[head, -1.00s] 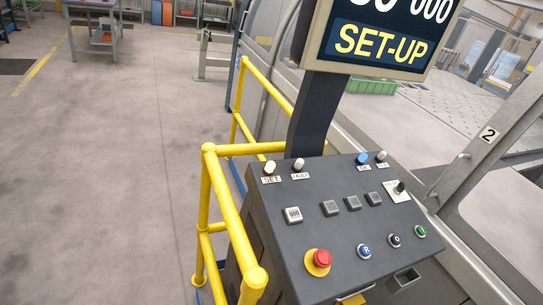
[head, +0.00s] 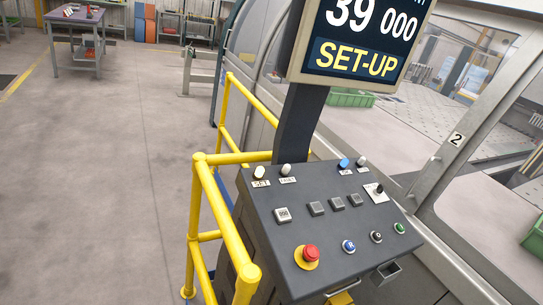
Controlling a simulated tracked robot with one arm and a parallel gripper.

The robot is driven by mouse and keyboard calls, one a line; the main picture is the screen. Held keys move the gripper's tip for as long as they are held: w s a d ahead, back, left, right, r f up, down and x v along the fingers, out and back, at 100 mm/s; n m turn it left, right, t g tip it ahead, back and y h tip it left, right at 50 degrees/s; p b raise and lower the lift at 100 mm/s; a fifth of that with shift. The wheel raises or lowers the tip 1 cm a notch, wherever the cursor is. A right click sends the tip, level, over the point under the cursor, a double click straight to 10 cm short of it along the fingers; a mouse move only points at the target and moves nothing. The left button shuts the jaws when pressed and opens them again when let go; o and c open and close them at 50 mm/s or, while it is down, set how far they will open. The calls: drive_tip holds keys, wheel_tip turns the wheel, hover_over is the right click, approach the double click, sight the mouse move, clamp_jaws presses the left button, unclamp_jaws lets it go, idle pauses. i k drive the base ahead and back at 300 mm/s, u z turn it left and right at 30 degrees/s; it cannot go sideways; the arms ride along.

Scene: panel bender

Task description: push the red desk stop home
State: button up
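The red desk stop (head: 310,253) is a red mushroom button on a yellow round base, at the lower left of the sloped dark control desk (head: 262,218). Its cap stands above the yellow base; I cannot tell from here whether it is pressed in. A blue button (head: 348,246) marked R, a black button (head: 376,237) and a green button (head: 400,228) sit in a row to its right. My gripper is not in view.
A yellow guard rail (head: 222,215) runs along the desk's left side. A screen (head: 362,45) reading "39 000" and "SET-UP" stands on a dark post (head: 298,125) behind the desk. Open floor (head: 90,190) lies to the left. A machine window frame (head: 450,160) marked 2 is at right.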

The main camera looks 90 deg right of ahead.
sight(311, 252)
drive_tip(key=z, duration=0.05)
drive_tip(key=k, duration=1.65)
drive_tip(key=z, duration=1.2)
drive_tip(key=i, duration=1)
drive_tip(key=z, duration=0.05)
